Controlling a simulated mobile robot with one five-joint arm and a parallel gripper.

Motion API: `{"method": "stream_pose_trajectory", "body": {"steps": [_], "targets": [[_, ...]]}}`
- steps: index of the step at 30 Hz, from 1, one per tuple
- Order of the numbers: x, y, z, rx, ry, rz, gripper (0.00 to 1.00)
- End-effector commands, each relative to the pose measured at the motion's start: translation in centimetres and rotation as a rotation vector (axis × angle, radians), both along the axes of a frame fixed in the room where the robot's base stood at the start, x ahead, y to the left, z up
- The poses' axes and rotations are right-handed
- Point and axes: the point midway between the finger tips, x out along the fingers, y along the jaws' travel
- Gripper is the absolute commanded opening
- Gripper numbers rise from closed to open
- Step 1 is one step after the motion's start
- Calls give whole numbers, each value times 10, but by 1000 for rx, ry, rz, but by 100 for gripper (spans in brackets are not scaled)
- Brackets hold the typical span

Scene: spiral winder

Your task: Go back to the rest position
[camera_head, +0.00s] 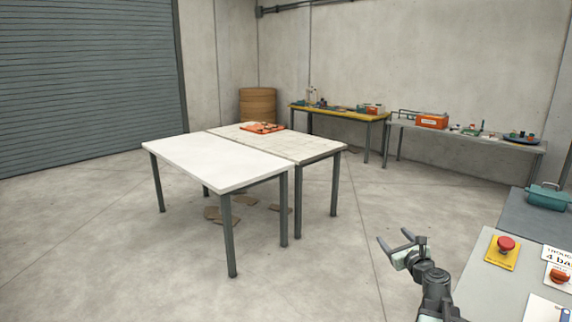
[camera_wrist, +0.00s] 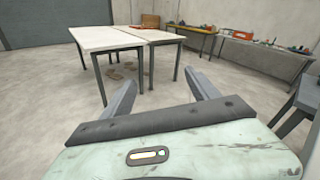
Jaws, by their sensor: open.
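My gripper (camera_head: 394,240) is at the lower right in the head view, held up over the floor just left of a grey table. Its two fingers stand apart with nothing between them. In the wrist view my gripper (camera_wrist: 162,95) shows both fingers spread, pointing toward the white tables, with only floor seen between them. My arm comes up from the bottom edge of the head view.
A white table (camera_head: 215,162) and a second table (camera_head: 320,147) bearing an orange tray (camera_head: 262,128) stand mid-room. A grey table (camera_head: 487,291) with a red button (camera_head: 506,243) is close at right. Cardboard pieces (camera_head: 222,215) lie on the floor. Open floor (camera_head: 330,270) lies left of my gripper.

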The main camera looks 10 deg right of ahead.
Motion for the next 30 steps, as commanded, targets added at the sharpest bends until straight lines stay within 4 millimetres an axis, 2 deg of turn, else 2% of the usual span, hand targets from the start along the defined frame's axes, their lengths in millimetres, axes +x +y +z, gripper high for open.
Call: {"method": "stream_pose_trajectory", "body": {"steps": [1, 4, 7, 9, 12, 14, 15, 17, 18, 21, 24, 26, 30], "targets": [[14, 45, -1, -59, 29, 85, 69], [31, 131, -15, -223, 97, 265, 69], [34, 216, -35, -427, 161, 470, 69], [26, 272, -52, -593, 201, 626, 69], [4, 340, -82, -861, 253, 865, 69], [-16, 371, -102, -1042, 280, 1022, 69], [-33, 387, -117, -1177, 302, 1142, 69], [-62, 396, -141, -1400, 337, 1341, 69], [-81, 390, -155, -1536, 366, 1473, 69], [-119, 347, -177, -1771, 444, 1759, 69], [-149, 316, -184, -1895, 461, 2017, 69], [-159, 309, -184, -1925, 434, 2124, 69], [-164, 313, -184, -1958, 354, 2205, 69]]}}
